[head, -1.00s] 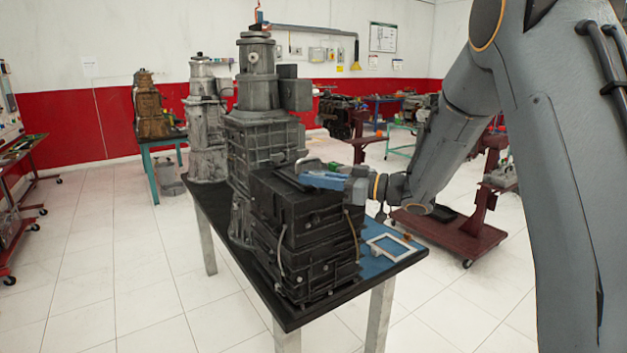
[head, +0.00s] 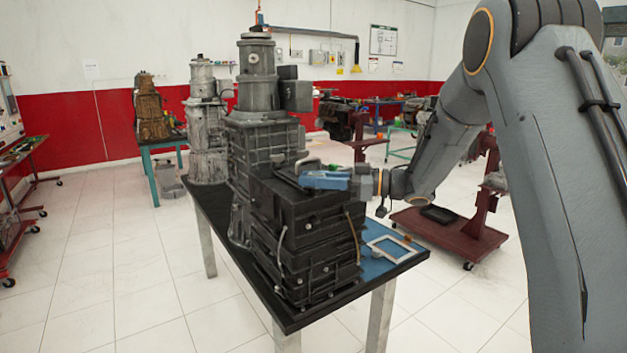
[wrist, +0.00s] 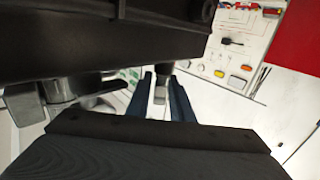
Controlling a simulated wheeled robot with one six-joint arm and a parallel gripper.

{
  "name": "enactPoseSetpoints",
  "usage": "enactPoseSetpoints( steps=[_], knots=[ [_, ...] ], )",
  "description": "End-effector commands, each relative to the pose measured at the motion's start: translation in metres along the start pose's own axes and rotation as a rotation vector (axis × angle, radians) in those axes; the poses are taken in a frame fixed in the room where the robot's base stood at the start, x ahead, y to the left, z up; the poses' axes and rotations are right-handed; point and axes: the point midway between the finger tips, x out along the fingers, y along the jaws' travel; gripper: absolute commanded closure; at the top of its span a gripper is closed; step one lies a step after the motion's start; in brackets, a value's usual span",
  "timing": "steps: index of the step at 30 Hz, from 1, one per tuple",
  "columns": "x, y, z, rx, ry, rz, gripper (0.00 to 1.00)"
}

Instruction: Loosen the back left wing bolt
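The black box-shaped engine unit (head: 300,215) stands at the near end of the dark table. My gripper (head: 304,178), with blue fingers, reaches in from the right at the top of this unit. In the wrist view my gripper (wrist: 161,80) shows two dark blue fingers with a gap between them. A small grey piece, perhaps a wing bolt (wrist: 160,88), shows between the fingers. I cannot tell whether they touch it. Another grey lever-like part (wrist: 62,92) sits to the left, under the dark unit. The individual wing bolts are too small to tell apart in the head view.
A tall grey engine (head: 258,120) stands behind the black unit on the table. A white frame (head: 390,248) lies on the table's blue part (head: 412,255). A red wheeled stand (head: 460,235) is to the right.

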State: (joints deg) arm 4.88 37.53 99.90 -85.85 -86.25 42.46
Motion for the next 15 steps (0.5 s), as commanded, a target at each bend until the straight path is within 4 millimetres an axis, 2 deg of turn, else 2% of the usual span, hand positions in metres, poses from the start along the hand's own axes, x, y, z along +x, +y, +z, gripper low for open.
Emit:
enactPoseSetpoints(
  steps=[11, 15],
  knots=[
    [-0.002, 0.0, 0.0, -0.001, -0.001, 0.001, 0.69],
    [-0.015, 0.001, 0.001, -0.002, 0.0, 0.003, 0.69]
  ],
)
